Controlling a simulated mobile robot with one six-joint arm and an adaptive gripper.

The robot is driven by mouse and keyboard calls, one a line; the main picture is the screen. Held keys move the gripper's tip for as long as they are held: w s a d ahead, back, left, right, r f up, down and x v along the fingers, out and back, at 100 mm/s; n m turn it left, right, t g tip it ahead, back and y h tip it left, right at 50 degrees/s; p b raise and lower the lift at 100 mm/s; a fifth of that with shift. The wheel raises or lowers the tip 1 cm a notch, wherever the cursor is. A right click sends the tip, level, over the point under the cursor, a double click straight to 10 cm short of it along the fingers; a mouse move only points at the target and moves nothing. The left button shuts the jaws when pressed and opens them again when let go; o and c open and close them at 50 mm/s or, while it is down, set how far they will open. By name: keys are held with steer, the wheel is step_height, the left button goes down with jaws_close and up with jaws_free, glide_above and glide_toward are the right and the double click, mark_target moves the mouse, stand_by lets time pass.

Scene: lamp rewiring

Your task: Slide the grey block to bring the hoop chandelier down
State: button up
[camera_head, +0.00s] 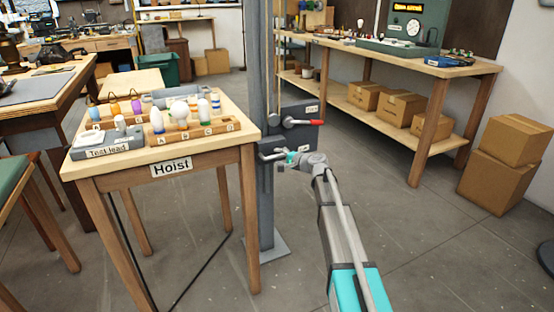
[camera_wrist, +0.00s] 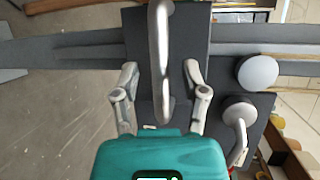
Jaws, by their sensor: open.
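The grey block shows in the wrist view as a dark grey plate (camera_wrist: 192,30) on a long grey rail, with a bright metal bar handle (camera_wrist: 161,45) standing out from it. My gripper (camera_wrist: 161,85) is open, one finger on each side of the handle, with gaps visible; I cannot tell how deep the handle sits between them. In the head view my gripper (camera_head: 270,156) is at the grey post (camera_head: 258,80), just right of the Hoist table. The hoop chandelier is in neither view.
A dark panel (camera_head: 299,112) with a red-handled lever (camera_head: 303,122) is on the post, just above my gripper. The wooden Hoist table (camera_head: 170,168) with bulbs and trays stands close on the left. A workbench (camera_head: 455,68) and cardboard boxes (camera_head: 497,185) are on the right.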

steer(key=shift+w+a+f, duration=0.1)
steer(key=shift+w+a, duration=0.35)
jaws_close()
